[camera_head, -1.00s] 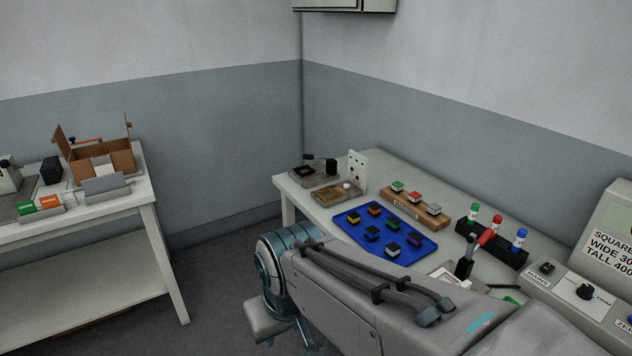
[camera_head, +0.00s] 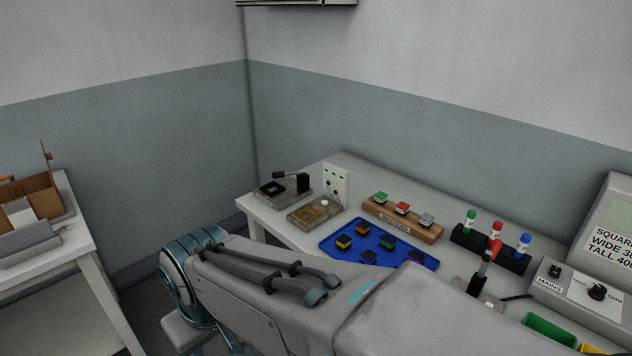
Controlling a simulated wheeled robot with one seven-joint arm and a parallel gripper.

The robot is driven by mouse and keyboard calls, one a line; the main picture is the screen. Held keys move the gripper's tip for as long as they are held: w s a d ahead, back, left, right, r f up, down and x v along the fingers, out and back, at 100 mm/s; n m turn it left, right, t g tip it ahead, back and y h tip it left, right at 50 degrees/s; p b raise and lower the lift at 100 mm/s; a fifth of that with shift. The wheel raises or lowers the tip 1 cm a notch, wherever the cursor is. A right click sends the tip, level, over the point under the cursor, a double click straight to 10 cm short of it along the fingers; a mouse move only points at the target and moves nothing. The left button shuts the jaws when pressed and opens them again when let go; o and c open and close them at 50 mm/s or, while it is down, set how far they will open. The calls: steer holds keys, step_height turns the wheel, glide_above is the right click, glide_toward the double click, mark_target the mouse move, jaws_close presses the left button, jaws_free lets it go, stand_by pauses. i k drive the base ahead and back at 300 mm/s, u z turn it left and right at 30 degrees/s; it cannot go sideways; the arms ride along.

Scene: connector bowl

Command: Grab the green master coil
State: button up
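The green master coil (camera_head: 381,197) is a small block with a green top. It sits at the left end of a wooden rack (camera_head: 396,224) with a "MASTERS" label, beside a red-topped one (camera_head: 402,208) and a grey one (camera_head: 427,220). The rack stands near the back of the right-hand table. My arm crosses the lower middle of the view, in front of the table. My gripper is not visible.
A blue tray (camera_head: 330,240) with several coloured blocks lies before the rack, its front partly hidden by my arm. A fixture with a black lever (camera_head: 304,182) stands left; a black holder (camera_head: 463,238) with coloured bottles stands right. A second table (camera_head: 84,238) is at far left.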

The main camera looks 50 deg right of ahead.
mark_target(381, 198)
steer(key=i, duration=1.7)
steer(key=z, duration=3.5)
steer(key=i, duration=0.5)
steer(key=u, duration=0.05)
